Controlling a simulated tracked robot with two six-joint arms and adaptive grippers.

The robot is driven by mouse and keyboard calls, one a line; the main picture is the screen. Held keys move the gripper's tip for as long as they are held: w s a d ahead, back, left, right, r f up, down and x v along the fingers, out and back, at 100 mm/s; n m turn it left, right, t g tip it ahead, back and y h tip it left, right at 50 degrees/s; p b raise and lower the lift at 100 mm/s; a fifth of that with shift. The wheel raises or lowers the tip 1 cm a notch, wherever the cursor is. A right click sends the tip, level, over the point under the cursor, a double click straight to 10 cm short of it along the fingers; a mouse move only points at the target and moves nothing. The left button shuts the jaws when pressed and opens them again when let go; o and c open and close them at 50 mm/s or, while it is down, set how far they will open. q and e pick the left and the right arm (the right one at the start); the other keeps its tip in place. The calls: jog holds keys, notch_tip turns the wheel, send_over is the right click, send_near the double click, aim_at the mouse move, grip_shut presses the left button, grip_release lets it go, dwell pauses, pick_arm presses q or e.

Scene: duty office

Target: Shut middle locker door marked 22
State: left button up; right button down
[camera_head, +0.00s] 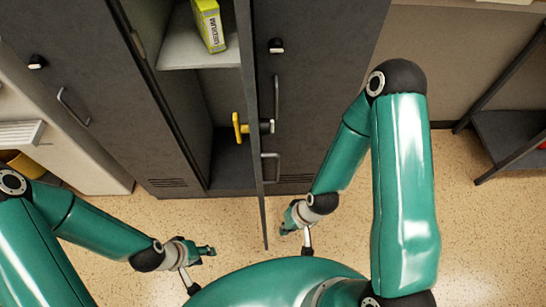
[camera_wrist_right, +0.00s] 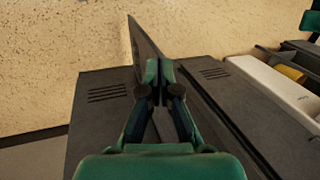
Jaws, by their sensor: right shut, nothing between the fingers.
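The middle locker's door (camera_head: 257,200) stands open, swung out toward me and seen nearly edge-on. Its handle (camera_head: 270,168) and lock show on its right face; a yellow piece (camera_head: 238,127) sits at lock height on the other side. No number is readable. The open locker (camera_head: 226,158) is left of the door. My right gripper (camera_head: 290,222) is shut and empty, just right of the door's lower free end. In the right wrist view its fingertips (camera_wrist_right: 158,76) are close to the dark door (camera_wrist_right: 145,42); contact is unclear. My left gripper (camera_head: 208,250) is low, left of the door; its jaws are too small to judge.
A yellow-green box (camera_head: 209,24) stands on the locker's shelf (camera_head: 185,52). Closed locker doors flank it left (camera_head: 90,90) and right (camera_head: 325,70). A dark shelf rack (camera_head: 500,130) stands far right. The speckled floor (camera_head: 480,230) is clear on the right.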

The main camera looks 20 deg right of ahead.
jog(key=w+d+r+m+b, duration=0.2)
jog(key=w+d+r+m, duration=0.55)
jog(key=r+m, duration=0.35)
notch_tip(320, 180, up, 21)
jog(key=s+d+m+t+y+b, duration=0.1)
jog(key=d+m+t+y, duration=0.1)
jog(key=m+y, duration=0.45)
jog(key=w+a+f+m+h, duration=0.1)
jog(key=w+a+f, duration=0.1)
jog(key=a+f, duration=0.4)
jog(key=shift+w+a+f+h, duration=0.2)
jog(key=shift+a+f+h, duration=0.15)
jog(key=shift+a, duration=1.75)
jog(key=shift+a+r, duration=0.1)
